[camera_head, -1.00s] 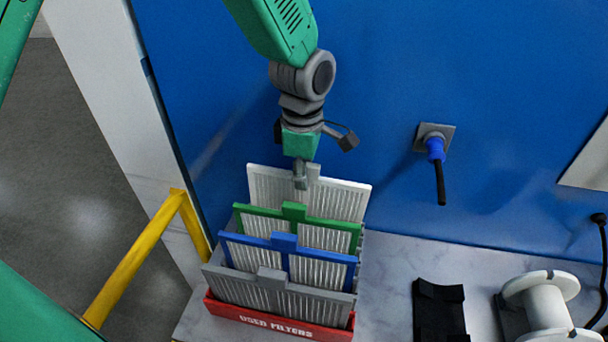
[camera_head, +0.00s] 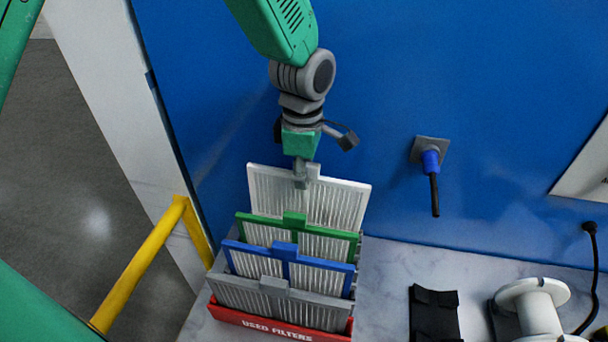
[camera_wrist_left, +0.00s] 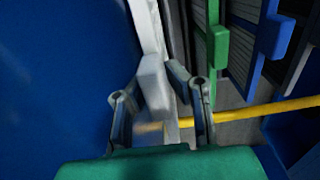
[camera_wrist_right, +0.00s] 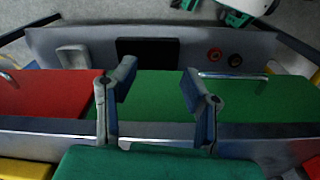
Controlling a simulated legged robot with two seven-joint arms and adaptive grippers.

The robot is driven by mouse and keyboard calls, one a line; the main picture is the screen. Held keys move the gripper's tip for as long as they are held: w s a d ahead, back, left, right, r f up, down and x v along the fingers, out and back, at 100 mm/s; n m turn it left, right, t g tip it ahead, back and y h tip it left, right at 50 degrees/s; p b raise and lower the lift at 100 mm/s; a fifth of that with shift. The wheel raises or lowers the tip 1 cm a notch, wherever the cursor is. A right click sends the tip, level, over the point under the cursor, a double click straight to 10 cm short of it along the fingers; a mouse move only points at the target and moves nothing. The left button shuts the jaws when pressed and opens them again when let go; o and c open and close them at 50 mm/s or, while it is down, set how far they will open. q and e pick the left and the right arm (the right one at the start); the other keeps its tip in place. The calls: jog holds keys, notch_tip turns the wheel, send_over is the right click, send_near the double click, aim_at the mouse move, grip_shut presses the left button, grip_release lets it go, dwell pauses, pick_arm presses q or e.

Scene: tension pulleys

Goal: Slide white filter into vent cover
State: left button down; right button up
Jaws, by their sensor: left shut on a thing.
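The white filter (camera_head: 337,202) stands upright at the back of the filter rack, behind the green filter (camera_head: 325,239). Its lower part is hidden by the other filters. My left gripper (camera_head: 301,180) is shut on the tab at its top edge. In the left wrist view the fingers (camera_wrist_left: 160,105) close around the pale tab, with the white filter (camera_wrist_left: 148,28) beyond. My right gripper (camera_wrist_right: 146,90) shows only in its own wrist view, open and empty, above a green surface. I cannot make out a vent cover in any view.
A blue filter (camera_head: 320,268) and a grey filter (camera_head: 310,306) stand in front in the red-fronted rack (camera_head: 235,319). A blue wall (camera_head: 400,60) rises close behind. A yellow rail (camera_head: 140,270) is at left, a white spool (camera_head: 540,312) at right.

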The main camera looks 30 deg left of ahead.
pick_arm(q)
jog(key=shift+r, duration=0.25)
notch_tip(320, 180, up, 2)
jog(key=shift+r+p, duration=0.2)
jog(key=shift+p, duration=1.05)
jog(key=shift+r, duration=0.7)
jog(key=shift+d, duration=0.1)
dwell(0.3)
